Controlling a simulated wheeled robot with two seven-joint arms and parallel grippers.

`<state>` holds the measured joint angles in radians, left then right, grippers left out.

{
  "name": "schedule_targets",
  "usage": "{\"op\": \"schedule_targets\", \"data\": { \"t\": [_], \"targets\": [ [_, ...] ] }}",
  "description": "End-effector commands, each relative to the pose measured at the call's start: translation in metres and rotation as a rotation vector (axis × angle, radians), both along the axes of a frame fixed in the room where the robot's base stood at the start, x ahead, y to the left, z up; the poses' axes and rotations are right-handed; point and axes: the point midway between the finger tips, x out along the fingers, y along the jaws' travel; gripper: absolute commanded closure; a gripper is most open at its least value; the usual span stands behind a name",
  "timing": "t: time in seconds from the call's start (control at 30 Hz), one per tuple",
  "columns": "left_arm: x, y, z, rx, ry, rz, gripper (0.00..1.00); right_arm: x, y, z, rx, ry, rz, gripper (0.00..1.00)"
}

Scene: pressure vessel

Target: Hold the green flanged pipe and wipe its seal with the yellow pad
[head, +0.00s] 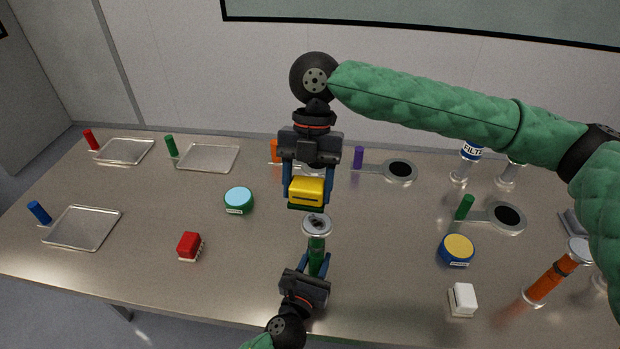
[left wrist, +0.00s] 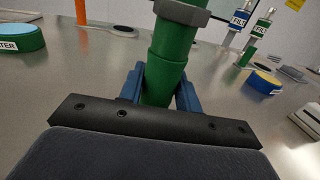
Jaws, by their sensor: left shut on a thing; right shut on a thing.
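The green flanged pipe (head: 316,253) stands roughly upright near the middle front of the table, its pale flange with a dark-marked seal face (head: 317,224) on top. My left gripper (head: 314,268) is shut on the pipe's body; the left wrist view shows the green pipe (left wrist: 166,72) between its blue fingers. My right gripper (head: 307,188) comes from above and is shut on the yellow pad (head: 306,191), which has a dark green underside. The pad is just above and slightly behind the flange in the head view; I cannot tell whether they touch.
A red block (head: 190,245) and a green tub with a light blue top (head: 239,200) are to the left. A blue tub with a yellow top (head: 457,249), a white block (head: 463,299) and an orange pipe (head: 553,279) are to the right. Metal trays (head: 82,228) lie far left.

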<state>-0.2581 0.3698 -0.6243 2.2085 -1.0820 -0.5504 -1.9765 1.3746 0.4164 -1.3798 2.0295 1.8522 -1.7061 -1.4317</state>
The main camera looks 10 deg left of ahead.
Motion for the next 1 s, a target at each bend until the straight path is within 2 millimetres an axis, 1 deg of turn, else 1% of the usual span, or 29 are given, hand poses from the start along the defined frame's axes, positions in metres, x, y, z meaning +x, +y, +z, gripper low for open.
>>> {"op": "schedule_targets", "data": {
  "t": [0.53,0.6,0.63,0.67,0.77,0.8,1.0],
  "targets": [
    [0.0,0.0,-0.001,0.0,0.001,0.0,1.0,0.0,0.0,-0.05,0.0,0.0,-0.001,0.6],
    [0.0,0.0,-0.001,0.0,0.001,0.0,1.0,0.0,-0.001,-0.063,-0.002,0.002,-0.001,0.6],
    [0.0,0.0,0.0,0.0,0.001,0.0,1.0,0.001,-0.004,-0.063,0.0,0.0,-0.003,0.6],
    [0.0,0.0,0.0,0.0,0.001,0.0,1.0,0.001,-0.007,-0.06,0.001,-0.001,-0.004,0.63],
    [0.0,0.0,-0.001,0.0,0.001,0.0,1.0,0.001,-0.016,-0.065,0.0,0.0,-0.002,0.63],
    [0.0,0.0,-0.001,0.0,0.001,0.0,1.0,0.001,-0.02,-0.063,0.0,-0.001,-0.002,0.63],
    [0.0,0.0,-0.001,0.0,0.001,0.0,1.0,0.001,-0.035,-0.064,-0.001,0.0,-0.002,0.64]
  ]
}}
